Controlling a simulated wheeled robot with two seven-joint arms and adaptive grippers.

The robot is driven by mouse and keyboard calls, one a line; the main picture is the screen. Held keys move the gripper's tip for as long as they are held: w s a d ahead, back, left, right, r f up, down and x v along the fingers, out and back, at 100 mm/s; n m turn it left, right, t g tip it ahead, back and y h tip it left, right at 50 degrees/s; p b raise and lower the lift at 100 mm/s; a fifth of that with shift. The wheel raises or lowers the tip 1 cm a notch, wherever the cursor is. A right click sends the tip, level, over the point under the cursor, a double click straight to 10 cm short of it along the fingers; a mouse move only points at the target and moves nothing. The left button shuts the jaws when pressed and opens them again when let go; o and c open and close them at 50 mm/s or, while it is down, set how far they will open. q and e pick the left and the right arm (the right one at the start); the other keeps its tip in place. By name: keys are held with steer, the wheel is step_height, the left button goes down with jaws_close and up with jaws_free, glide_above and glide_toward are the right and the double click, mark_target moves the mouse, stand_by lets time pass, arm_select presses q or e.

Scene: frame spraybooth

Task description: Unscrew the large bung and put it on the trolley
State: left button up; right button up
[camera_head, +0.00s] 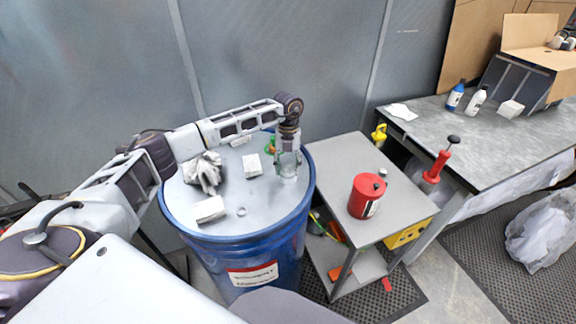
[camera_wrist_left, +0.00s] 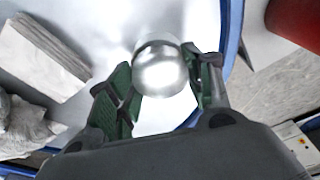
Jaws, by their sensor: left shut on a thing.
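The blue drum (camera_head: 240,255) stands upright with a pale grey lid. My left gripper (camera_head: 288,168) points down over the right side of the lid. It is shut on the large bung, a shiny round metal piece that shows between the two green-padded fingers in the left wrist view (camera_wrist_left: 160,70). In the head view the fingers mostly hide the bung, and I cannot tell whether it is seated in the lid or raised. The grey trolley (camera_head: 335,160) stands just right of the drum. My right gripper is out of view.
On the lid are crumpled gloves (camera_head: 205,172), white blocks (camera_head: 210,208) and a small cap (camera_head: 241,211). A red can (camera_head: 366,196) and a small white-topped item stand on the trolley's right part; its left and back top is bare. A workbench (camera_head: 440,118) stands behind.

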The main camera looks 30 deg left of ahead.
arm_select(q)
steer(key=shift+a, duration=0.1)
steer(key=n+p, duration=0.2)
steer(key=n, duration=0.1)
steer(key=shift+r, duration=0.1)
steer(key=shift+n+t, duration=0.3)
steer(key=shift+n, duration=0.5)
steer(key=shift+p, duration=0.35)
steer(key=shift+s+n+h+p, duration=0.1)
steer(key=shift+n+h+p, duration=0.2)
steer(key=shift+n+p, duration=1.1)
steer(key=shift+a+n+b, duration=0.1)
steer(key=shift+n+b, duration=0.25)
steer(key=shift+n, duration=0.55)
steer(key=shift+t, duration=0.3)
steer(key=shift+n+t, duration=0.3)
steer(key=shift+n, duration=1.9)
